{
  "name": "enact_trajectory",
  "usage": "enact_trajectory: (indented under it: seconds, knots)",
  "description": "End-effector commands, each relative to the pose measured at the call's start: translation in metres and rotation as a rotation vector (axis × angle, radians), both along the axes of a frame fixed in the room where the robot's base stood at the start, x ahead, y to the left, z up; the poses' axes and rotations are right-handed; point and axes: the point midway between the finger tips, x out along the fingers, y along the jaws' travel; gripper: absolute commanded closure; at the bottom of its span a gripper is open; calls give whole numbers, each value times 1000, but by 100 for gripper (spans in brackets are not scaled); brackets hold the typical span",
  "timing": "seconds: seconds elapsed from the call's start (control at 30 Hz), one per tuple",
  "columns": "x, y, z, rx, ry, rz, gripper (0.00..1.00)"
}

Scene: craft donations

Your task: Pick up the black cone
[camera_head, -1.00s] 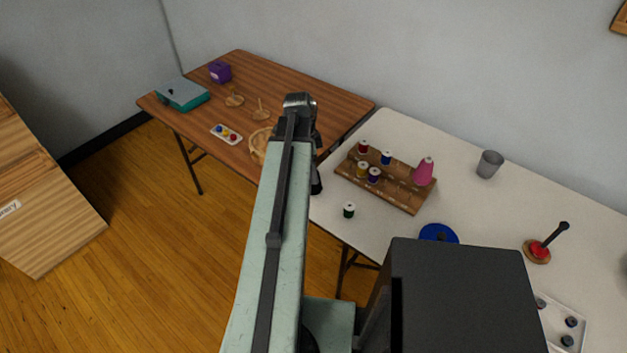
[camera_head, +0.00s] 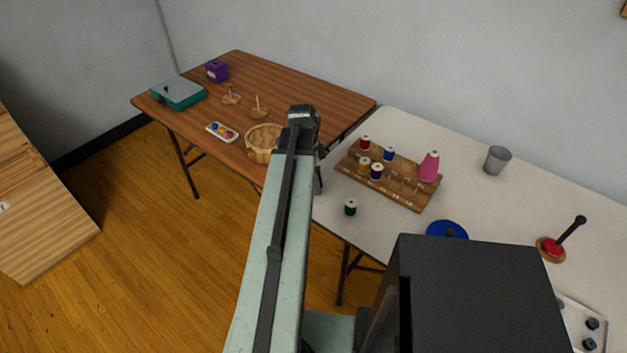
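No black cone can be made out for sure. A narrow dark shape (camera_head: 318,178) shows just right of my arm, by the white table's left edge; I cannot tell whether it is part of my gripper or the cone. My arm reaches forward over the gap between the two tables, and its far end hides what is behind and below it. My gripper's fingers cannot be made out. A pink cone (camera_head: 429,167) stands upright at the right end of a wooden thread rack (camera_head: 405,199) on the white table (camera_head: 380,227).
The rack holds several small spools. A green spool (camera_head: 350,207), blue disc (camera_head: 447,229), grey cup (camera_head: 497,160) and red-based black stick (camera_head: 553,248) stand on the white table. The brown table (camera_head: 300,91) holds a round wooden basket (camera_head: 262,144), paint tray (camera_head: 222,131) and purple box (camera_head: 216,70).

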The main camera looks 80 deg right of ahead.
Motion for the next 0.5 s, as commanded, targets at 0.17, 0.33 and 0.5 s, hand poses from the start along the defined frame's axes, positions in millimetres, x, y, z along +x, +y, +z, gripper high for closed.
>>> enact_trajectory:
  seconds: [0.17, 0.33, 0.5]
  knots:
    - [0, 0, 1, 0, 0, 1, 55]
    - [1, 0, 1, 0, 0, 1, 89]
    - [1, 0, 2, 0, 0, 2, 89]
